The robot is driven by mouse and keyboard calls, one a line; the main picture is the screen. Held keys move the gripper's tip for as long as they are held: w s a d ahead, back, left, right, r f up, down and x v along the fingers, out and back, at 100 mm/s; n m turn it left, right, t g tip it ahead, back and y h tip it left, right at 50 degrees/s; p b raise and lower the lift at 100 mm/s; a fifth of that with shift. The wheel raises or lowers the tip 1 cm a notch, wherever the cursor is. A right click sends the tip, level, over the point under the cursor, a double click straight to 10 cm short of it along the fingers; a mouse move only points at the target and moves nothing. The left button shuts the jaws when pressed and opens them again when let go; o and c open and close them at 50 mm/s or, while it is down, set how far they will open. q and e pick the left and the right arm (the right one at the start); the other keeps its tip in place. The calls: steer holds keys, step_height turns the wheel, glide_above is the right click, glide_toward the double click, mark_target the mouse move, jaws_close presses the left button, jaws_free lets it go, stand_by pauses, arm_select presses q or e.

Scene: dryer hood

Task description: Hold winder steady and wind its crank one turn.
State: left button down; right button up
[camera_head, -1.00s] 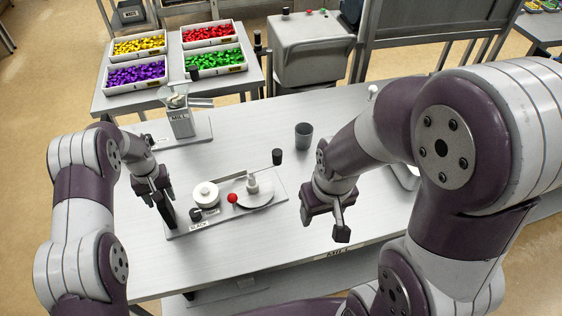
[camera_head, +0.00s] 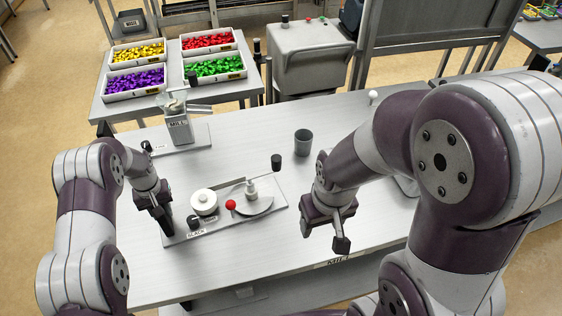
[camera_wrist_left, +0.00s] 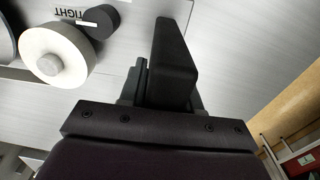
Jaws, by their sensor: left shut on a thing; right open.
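The winder (camera_head: 182,236) is a flat grey base plate on the table. It carries a white spool (camera_head: 204,203), a red ball knob (camera_head: 231,204), a black knob (camera_head: 194,221) and a crank with an upright black handle (camera_head: 276,162). The handle points to the back right. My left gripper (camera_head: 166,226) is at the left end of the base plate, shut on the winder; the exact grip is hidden. In the left wrist view its dark finger (camera_wrist_left: 175,62) stands beside the spool (camera_wrist_left: 57,55). My right gripper (camera_head: 328,226) is open and empty, right of the winder, apart from the crank.
A grey cup (camera_head: 303,142) stands behind the crank handle. A mill (camera_head: 178,125) stands at the back left of the table. Trays of coloured pieces (camera_head: 216,67) sit on a side table behind. The table is clear between the winder and the front edge.

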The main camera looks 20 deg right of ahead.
steer(key=shift+s+f, duration=0.1)
steer(key=shift+f, duration=0.1)
stand_by(1.6)
steer(key=c, duration=0.4)
steer(key=shift+s+d+f+g, duration=0.15)
steer(key=shift+f+g, duration=0.15)
steer(key=shift+f, duration=0.25)
steer(key=c, duration=0.5)
steer(key=w, duration=0.1)
steer(key=w+f, duration=0.1)
steer(key=w, duration=0.1)
steer(key=shift+f, duration=0.1)
jaws_close()
steer(key=w+a+m+y, duration=0.2)
steer(key=w+a+m, duration=0.1)
steer(key=w+m, duration=1.7)
step_height(320, 180, down, 9)
steer(key=shift+w, duration=0.2)
steer(key=shift+d+f, duration=0.1)
